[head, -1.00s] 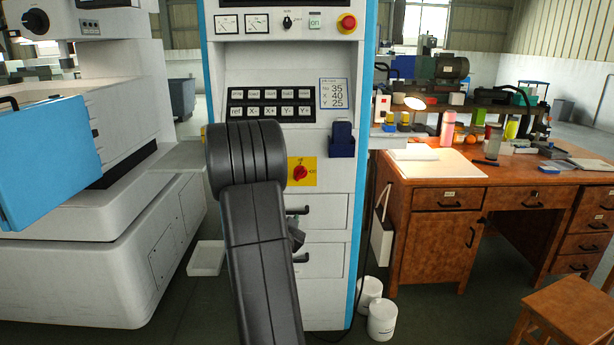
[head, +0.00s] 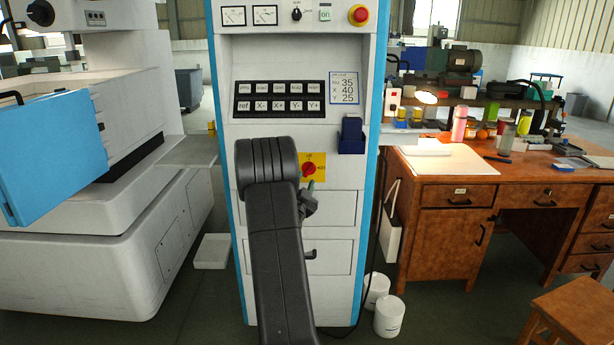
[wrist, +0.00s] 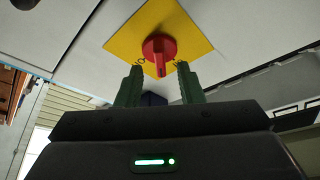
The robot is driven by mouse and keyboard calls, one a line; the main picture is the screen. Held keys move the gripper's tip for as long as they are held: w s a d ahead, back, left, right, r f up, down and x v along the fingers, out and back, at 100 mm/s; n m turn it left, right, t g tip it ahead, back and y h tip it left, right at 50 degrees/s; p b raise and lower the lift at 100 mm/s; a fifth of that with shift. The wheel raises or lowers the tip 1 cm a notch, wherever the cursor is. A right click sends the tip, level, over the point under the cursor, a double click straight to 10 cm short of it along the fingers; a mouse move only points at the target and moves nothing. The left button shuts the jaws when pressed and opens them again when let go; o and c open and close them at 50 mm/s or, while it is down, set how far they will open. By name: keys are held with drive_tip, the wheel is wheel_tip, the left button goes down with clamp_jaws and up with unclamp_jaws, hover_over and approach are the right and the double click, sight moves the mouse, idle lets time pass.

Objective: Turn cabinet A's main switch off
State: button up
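The cabinet (head: 230,200) is a tall white unit with blue edges, standing in front of me. Its main switch is a red rotary knob (head: 309,169) on a yellow plate (head: 318,158), right of my arm. In the wrist view the red knob (wrist: 159,50) sits on its yellow plate (wrist: 190,28), its grip ridge pointing toward my gripper. My gripper (wrist: 156,78) is open, its two green fingers either side of the ridge's end, apart from it and empty. In the head view my gripper (head: 311,187) shows just below the knob, partly hidden by my arm.
Above the switch are a black button panel (head: 279,99) and a dark blue holder (head: 351,136). Drawers with dark handles lie below. A white machine (head: 110,235) stands left, a wooden desk (head: 450,190) right. White tubs (head: 389,316) are on the floor.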

sight(308, 174)
drive_tip(key=shift+x, duration=1.6)
clamp_jaws()
